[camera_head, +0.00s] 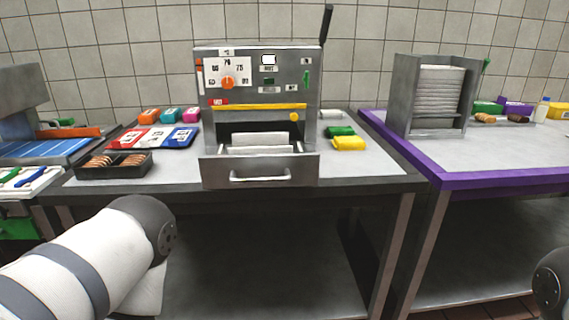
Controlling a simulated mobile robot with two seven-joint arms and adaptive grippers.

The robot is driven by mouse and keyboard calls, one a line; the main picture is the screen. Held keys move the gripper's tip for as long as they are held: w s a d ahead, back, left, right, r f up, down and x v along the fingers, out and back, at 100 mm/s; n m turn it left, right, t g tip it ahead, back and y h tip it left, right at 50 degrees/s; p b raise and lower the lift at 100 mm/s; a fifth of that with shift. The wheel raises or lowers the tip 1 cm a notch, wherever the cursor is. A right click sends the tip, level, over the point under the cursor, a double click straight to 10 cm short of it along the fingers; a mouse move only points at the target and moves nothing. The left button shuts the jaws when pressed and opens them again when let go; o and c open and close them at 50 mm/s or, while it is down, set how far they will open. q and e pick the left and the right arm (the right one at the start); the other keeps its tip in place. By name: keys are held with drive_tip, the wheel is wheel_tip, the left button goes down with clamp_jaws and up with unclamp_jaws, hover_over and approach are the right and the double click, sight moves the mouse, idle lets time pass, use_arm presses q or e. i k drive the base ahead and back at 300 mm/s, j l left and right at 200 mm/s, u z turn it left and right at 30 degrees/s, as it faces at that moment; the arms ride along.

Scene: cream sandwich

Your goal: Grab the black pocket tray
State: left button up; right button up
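A black tray (113,173) with several brown round pieces in it sits at the left front of the middle table, near its front edge. It looks like the black pocket tray. My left arm comes in from the lower left, with its joint below the table edge, and its gripper is out of view. Only a dark joint of my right arm shows at the lower right edge, and its gripper is out of view. Nothing touches the tray.
A grey metal machine (215,130) with an open drawer (222,172) stands right of the tray. Coloured packs (179,138) lie behind the tray. A purple-edged table (480,182) with a metal rack (400,95) stands at the right. The middle table's right front is clear.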

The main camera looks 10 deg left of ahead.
sight(113, 172)
drive_tip(key=u, duration=1.45)
drive_tip(key=i+j, duration=0.15)
drive_tip(key=j, duration=0.15)
drive_tip(key=i+j+z, duration=0.1)
drive_tip(key=j, duration=0.25)
drive_tip(key=i+j, duration=0.2)
drive_tip(key=j+z, duration=0.05)
drive_tip(key=j, duration=0.05)
